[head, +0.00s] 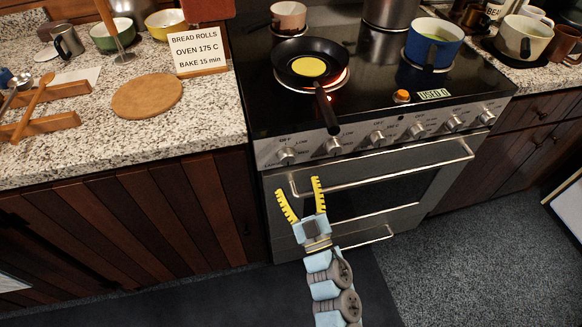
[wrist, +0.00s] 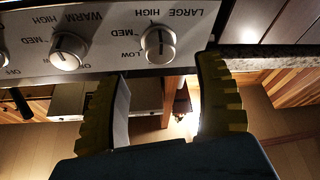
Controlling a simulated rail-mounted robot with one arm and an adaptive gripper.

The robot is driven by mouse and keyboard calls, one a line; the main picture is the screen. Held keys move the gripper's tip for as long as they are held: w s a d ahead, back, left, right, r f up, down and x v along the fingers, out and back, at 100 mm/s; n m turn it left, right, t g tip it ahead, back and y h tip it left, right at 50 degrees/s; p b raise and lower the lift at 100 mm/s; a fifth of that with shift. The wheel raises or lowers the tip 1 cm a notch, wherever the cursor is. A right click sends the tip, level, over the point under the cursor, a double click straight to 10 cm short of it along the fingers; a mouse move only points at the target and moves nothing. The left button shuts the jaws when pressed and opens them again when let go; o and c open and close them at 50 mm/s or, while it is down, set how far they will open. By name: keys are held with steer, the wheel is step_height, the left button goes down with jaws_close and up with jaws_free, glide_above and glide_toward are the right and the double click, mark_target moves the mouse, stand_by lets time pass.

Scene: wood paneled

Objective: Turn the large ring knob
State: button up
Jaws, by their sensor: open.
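The large ring knob (wrist: 158,45) is a round silver knob with a dark pointer line. In the wrist view it is upside down beside the words LARGE, HIGH, MED and LOW. It appears to be the leftmost knob (head: 286,155) on the stove's front panel in the head view. My gripper (head: 297,186) has yellow ridged fingers, open and empty, and is in front of the oven below that knob in the picture. In the wrist view the knob shows just beyond the gap between the fingertips (wrist: 160,72), and I see no contact.
Another knob (wrist: 69,52) sits beside it, in a row of several. The oven handle (head: 385,166) juts out below the panel. A black frying pan (head: 310,62) sits on a glowing ring, its handle overhanging the panel. The granite counter (head: 215,120) is to the left.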

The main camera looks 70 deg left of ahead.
steer(key=v, duration=0.4)
steer(key=shift+d, duration=0.2)
stand_by(0.4)
